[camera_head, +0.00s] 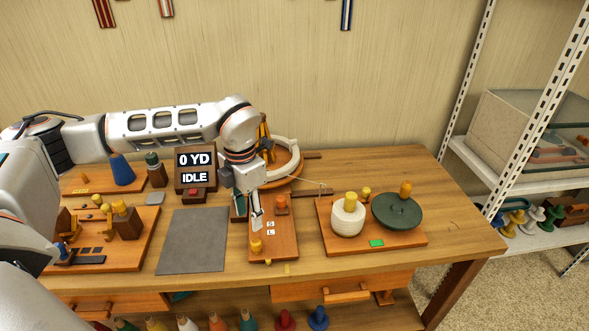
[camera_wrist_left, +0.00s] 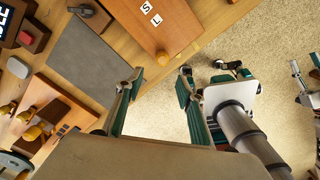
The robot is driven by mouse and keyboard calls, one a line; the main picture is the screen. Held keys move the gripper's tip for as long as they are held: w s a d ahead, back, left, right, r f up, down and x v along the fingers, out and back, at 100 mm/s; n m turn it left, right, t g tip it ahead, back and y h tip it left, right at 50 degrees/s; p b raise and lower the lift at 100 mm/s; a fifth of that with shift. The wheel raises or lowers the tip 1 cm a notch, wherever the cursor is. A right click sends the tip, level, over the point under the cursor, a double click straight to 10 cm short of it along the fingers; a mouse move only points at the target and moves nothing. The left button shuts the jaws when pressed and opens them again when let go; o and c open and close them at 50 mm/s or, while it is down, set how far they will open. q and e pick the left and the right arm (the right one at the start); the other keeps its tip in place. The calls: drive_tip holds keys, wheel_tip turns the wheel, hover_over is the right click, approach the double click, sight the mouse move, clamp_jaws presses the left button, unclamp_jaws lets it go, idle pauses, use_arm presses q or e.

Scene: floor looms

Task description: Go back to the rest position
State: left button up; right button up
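My left arm reaches in from the left in the head view, bent down at the wrist. My left gripper (camera_head: 249,217) hangs over the workbench (camera_head: 320,270), above the orange-brown board with the S and L tiles (camera_head: 271,247). In the left wrist view the two green-grey fingers of this gripper (camera_wrist_left: 160,78) are spread apart with nothing between them. The board (camera_wrist_left: 157,22) lies beyond the fingertips there. My right gripper cannot be made out in either view.
A grey mat (camera_head: 193,243) lies left of the board. A display (camera_head: 196,166) reads "0 YD" and "IDLE". A wooden tray holds a white spool (camera_head: 347,219) and a dark green disc (camera_head: 397,212). A ring-shaped device (camera_head: 287,154) stands behind my gripper. Metal shelving (camera_head: 461,150) is at right.

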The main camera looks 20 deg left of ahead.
use_arm(q)
drive_tip(key=s+d+f+m+g+h, duration=0.15)
drive_tip(key=s+d+h, duration=0.35)
drive_tip(key=d, duration=0.8)
drive_tip(key=s+d+f+m+g+h, duration=0.15)
drive_tip(key=s+d+h, duration=0.3)
drive_tip(key=d, duration=0.85)
drive_tip(key=w+d+r+n+t+h, duration=0.1)
drive_tip(key=d+r+n+t+h, duration=0.4)
drive_tip(key=d+r+n+h, duration=0.55)
drive_tip(key=w+a+f+n+t+y, duration=0.45)
drive_tip(key=a+f+n+t, duration=0.2)
drive_tip(key=n, duration=0.35)
drive_tip(key=w+a+f+n+t+y, duration=0.3)
drive_tip(key=a+f+n+t+y, duration=0.3)
drive_tip(key=n, duration=0.4)
drive_tip(key=s+a+f+n+g+y, duration=0.2)
drive_tip(key=s+a+f+n+y, duration=0.1)
drive_tip(key=f, duration=0.7)
drive_tip(key=s+a+f+n+g+y, duration=0.1)
drive_tip(key=s+a+f+n+y, duration=0.2)
drive_tip(key=s+a+f+n, duration=0.2)
drive_tip(key=s+a+f, duration=0.2)
drive_tip(key=s+f, duration=0.2)
drive_tip(key=f, duration=0.1)
drive_tip(key=shift+s+f+g+y, duration=0.25)
drive_tip(key=shift+g+y, duration=0.1)
